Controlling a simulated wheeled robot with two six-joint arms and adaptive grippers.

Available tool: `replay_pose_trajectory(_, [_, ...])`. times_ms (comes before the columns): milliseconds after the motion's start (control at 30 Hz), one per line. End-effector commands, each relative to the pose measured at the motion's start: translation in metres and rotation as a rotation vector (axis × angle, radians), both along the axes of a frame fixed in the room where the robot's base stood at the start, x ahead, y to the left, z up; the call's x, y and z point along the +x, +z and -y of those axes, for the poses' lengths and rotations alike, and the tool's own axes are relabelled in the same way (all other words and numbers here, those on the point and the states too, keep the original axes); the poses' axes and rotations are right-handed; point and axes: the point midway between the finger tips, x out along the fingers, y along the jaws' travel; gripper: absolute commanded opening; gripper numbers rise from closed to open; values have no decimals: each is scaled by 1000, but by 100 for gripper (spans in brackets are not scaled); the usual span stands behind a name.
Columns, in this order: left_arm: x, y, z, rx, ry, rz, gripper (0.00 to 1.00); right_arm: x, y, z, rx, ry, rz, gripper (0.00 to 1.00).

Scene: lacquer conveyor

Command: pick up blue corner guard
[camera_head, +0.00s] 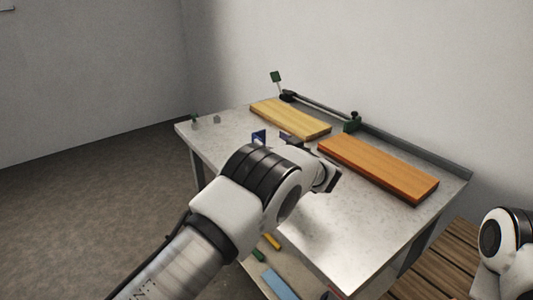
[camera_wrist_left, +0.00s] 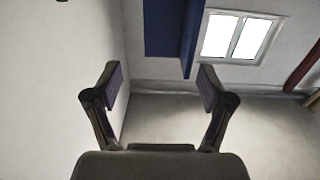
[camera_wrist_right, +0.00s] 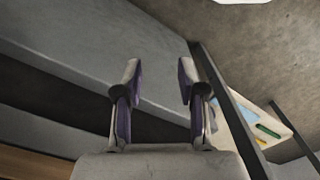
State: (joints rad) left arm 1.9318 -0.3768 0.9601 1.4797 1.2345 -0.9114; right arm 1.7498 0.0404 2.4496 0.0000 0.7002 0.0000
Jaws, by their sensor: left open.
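In the head view my left wrist hides most of that gripper. My right gripper (camera_wrist_right: 157,72) shows in the right wrist view, open and empty, near a grey edge.
The workbench (camera_head: 345,243) bears a yellow board (camera_head: 290,118) and an orange board (camera_head: 378,168). A rail with green clamps (camera_head: 352,122) runs along the back. Small tools and a light blue piece (camera_head: 279,284) lie on the lower shelf. A wooden slatted pallet (camera_head: 452,262) is at right.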

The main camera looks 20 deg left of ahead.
Motion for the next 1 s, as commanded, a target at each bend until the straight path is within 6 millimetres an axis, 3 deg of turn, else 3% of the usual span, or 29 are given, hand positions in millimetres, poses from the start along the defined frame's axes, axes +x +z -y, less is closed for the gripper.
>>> replay_pose_trajectory(33, [4,-4,-7,-2,2,1,81,-1,-7,0,0,1,-1,40])
replay_pose_trajectory(300, [32,-3,-42,-2,1,0,81,0,0,0,0,0,0,40])
replay_pose_trajectory(567, [37,-2,-47,1,0,-1,81,0,0,0,0,0,0,40])
replay_pose_trajectory(767, [36,-2,-47,0,0,0,14,0,0,0,0,0,0,40])
replay_pose_trajectory(800, [36,-3,-47,-1,0,-1,10,0,0,0,0,0,0,40])
replay_pose_trajectory(1000, [36,-3,-47,-1,0,-1,10,0,0,0,0,0,0,40])
